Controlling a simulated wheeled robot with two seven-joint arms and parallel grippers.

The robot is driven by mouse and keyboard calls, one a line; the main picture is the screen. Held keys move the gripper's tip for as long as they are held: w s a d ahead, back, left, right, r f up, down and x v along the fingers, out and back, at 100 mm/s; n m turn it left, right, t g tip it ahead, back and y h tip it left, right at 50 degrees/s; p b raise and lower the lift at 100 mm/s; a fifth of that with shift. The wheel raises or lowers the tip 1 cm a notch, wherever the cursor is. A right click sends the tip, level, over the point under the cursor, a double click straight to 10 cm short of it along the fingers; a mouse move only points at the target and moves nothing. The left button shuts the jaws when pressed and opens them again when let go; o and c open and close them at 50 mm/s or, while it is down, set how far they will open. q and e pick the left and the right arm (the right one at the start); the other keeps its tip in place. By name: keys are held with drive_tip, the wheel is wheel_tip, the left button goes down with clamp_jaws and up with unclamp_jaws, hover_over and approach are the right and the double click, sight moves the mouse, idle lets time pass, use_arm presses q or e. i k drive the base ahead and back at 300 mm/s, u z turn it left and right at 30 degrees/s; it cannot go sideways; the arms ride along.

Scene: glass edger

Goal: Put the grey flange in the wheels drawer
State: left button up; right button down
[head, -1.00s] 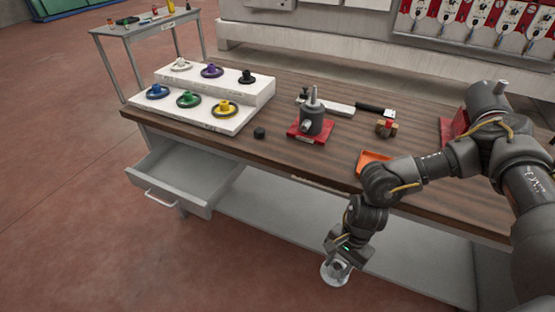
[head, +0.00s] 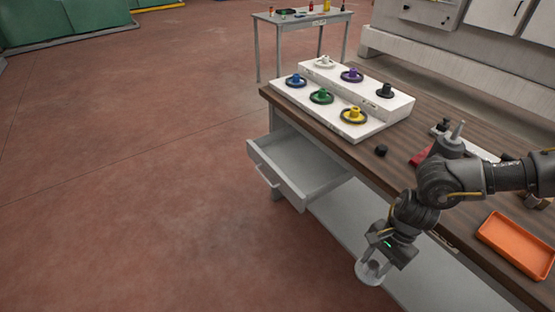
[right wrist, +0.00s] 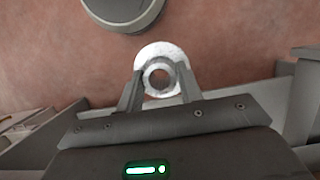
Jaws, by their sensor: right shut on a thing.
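The grey flange (head: 369,271) is a pale round disc with a hub, held low in front of the bench. My right gripper (head: 376,262) is shut on it. In the right wrist view the flange (right wrist: 161,72) sits between the two fingertips, its central hole facing the camera. The open drawer (head: 302,163) under the left end of the bench is pulled out and looks empty inside; I cannot read a label on it. The flange is to the right of the drawer and lower in the picture, apart from it. My left gripper is not in view.
A white stepped stand (head: 340,120) with several coloured flanges is on the wooden bench (head: 395,165). A grey shelf (head: 345,215) runs below. Open floor (head: 150,200) lies left.

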sight(291, 158)
drive_tip(key=u, duration=1)
drive_tip(key=i, duration=5.2)
drive_tip(key=z, duration=3.7)
drive_tip(key=i, duration=0.55)
drive_tip(key=z, duration=0.15)
